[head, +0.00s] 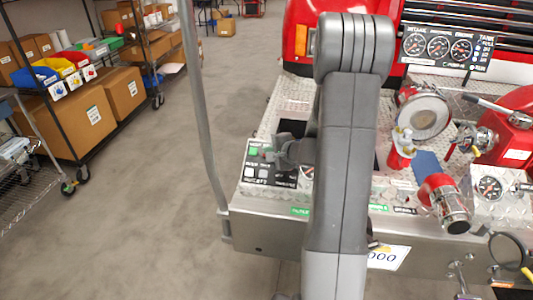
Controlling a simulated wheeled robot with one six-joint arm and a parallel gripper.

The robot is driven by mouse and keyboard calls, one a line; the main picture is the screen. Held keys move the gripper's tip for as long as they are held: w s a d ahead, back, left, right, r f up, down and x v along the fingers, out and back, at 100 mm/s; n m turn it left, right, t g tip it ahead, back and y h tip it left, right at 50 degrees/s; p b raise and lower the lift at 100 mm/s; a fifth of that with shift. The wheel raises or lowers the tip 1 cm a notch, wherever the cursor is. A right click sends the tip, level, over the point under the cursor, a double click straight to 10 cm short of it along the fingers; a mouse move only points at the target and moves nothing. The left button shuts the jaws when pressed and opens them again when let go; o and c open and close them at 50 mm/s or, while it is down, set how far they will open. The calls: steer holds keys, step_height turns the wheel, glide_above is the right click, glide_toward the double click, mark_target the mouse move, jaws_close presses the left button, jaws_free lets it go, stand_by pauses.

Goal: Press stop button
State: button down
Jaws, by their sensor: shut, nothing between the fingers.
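A small black control panel (284,179) sits on the left end of the metal bumper. It carries a green button (253,151) at its upper left and two pale square buttons (256,173) below. No stop button can be made out; my gripper and arm hide the panel's upper middle and right. My gripper (267,154) is shut and empty, over the panel just right of the green button. I cannot tell whether it touches the panel.
The diamond-plate bumper (283,103) of a red truck holds gauges (438,46), a large round cap (423,114), a red-and-chrome fitting (445,203) and hoses at right. A grey upright pole (204,110) stands left of the panel. Shelves with boxes (84,119) line the left; the floor between is clear.

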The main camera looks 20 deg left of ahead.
steer(key=shift+s+d+f, duration=0.15)
steer(key=shift+f, duration=0.2)
stand_by(0.6)
steer(key=shift+r, duration=0.3)
steer(key=r, duration=0.1)
steer(key=s+r, duration=0.1)
steer(key=s+r+p, duration=0.1)
steer(key=r, duration=0.1)
steer(key=shift+d, duration=0.15)
stand_by(0.4)
steer(key=shift+w+p, duration=0.15)
steer(key=shift+p, duration=1.1)
steer(key=p, duration=0.2)
steer(key=shift+p, duration=0.35)
